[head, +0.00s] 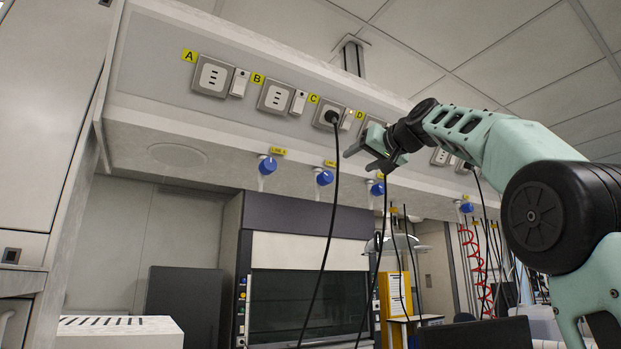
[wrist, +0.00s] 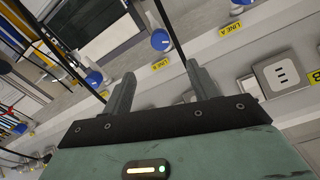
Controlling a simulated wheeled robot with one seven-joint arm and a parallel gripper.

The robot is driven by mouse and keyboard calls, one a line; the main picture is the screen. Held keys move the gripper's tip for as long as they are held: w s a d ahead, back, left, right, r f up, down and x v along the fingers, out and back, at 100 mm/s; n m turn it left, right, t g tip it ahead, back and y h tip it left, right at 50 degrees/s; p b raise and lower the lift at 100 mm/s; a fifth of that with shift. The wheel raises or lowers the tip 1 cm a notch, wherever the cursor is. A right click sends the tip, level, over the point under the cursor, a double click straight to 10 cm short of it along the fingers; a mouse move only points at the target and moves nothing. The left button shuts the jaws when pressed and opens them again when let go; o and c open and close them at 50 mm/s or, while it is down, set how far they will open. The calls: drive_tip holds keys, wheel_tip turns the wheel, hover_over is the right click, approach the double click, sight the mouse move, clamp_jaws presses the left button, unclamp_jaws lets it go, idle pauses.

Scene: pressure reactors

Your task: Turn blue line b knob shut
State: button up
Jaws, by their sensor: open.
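Several blue knobs hang in a row under the wall ledge. The line B knob (head: 324,177) is the second from the left in the head view, below a small yellow label (head: 330,163). In the wrist view the line B knob (wrist: 160,40) shows beyond the fingers, near its yellow label (wrist: 160,63). The line A knob (head: 267,165) is to its left in the head view. My gripper (head: 357,160) is open and empty, up and right of the line B knob and apart from it. In the wrist view my gripper (wrist: 160,72) points toward the line B knob.
A black cable (head: 333,190) hangs from socket C, close to the line B knob and the fingers. The line C knob (head: 377,188) is just below my gripper. Sockets (head: 212,76) line the ledge above. A fume hood (head: 308,280) stands behind.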

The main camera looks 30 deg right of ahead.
sight(329, 176)
drive_tip(key=w+p, duration=0.3)
drive_tip(key=w, duration=0.2)
drive_tip(key=w+p, duration=0.3)
drive_tip(key=w, duration=0.2)
drive_tip(key=w+p, duration=0.3)
drive_tip(key=w, duration=0.2)
drive_tip(key=shift+w+a+r, duration=0.1)
drive_tip(key=shift+w+a, duration=0.2)
drive_tip(key=shift+w, duration=0.6)
drive_tip(key=c, duration=1)
